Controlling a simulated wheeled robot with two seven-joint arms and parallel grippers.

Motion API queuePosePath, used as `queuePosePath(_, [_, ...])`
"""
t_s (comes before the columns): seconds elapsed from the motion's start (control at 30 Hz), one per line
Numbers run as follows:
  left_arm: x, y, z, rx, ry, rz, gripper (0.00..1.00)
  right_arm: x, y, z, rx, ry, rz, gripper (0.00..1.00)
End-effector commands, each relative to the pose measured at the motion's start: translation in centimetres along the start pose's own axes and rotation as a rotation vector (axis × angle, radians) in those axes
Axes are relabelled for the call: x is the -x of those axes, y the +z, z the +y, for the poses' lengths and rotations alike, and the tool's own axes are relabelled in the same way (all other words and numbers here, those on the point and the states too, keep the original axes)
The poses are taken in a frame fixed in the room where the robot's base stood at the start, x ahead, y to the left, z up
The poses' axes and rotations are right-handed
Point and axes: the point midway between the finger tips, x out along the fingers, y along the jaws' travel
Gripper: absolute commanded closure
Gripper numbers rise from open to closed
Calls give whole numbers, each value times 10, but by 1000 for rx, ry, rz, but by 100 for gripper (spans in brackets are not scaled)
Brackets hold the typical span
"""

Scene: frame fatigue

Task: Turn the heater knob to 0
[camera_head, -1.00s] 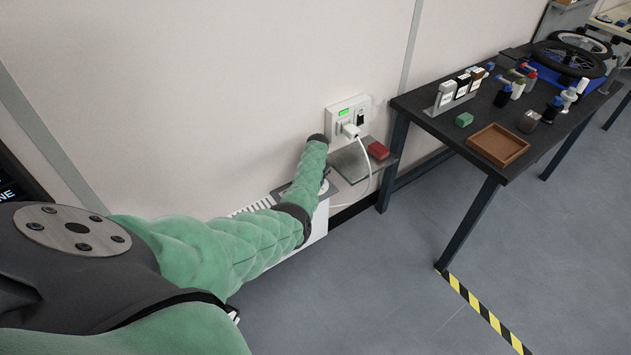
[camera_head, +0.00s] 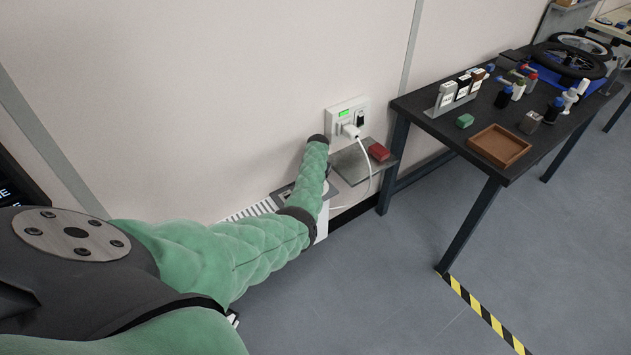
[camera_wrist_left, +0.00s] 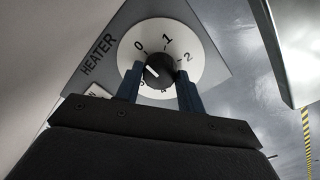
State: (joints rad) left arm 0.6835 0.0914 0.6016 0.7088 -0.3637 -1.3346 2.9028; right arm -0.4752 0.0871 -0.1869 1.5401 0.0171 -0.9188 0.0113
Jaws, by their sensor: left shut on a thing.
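In the left wrist view a black heater knob (camera_wrist_left: 159,69) sits on a round white dial (camera_wrist_left: 190,47) marked 0, 1, 2 and partly covered numbers. The dial is on a grey panel lettered HEATER. The knob's white pointer line points to the upper left, a little below the 0; the exact setting is hard to read. My left gripper (camera_wrist_left: 160,83) is shut on the knob, one finger on each side. In the head view the white heater (camera_head: 247,211) stands low by the wall; my left arm hides the knob and the gripper there. My right gripper is not in view.
A wall socket (camera_head: 348,119) with a white plug and cable is just beyond my left forearm. A small grey shelf (camera_head: 350,160) holds a red block (camera_head: 379,152). A dark workbench (camera_head: 420,104) with tools and a brown tray (camera_head: 498,147) stands right. Floor ahead is free.

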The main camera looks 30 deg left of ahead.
Motion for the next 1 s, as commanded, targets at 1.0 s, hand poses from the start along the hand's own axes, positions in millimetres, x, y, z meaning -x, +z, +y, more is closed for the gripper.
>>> queuePosePath(1.0, [63,1,0,0,0,-1,40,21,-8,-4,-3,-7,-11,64])
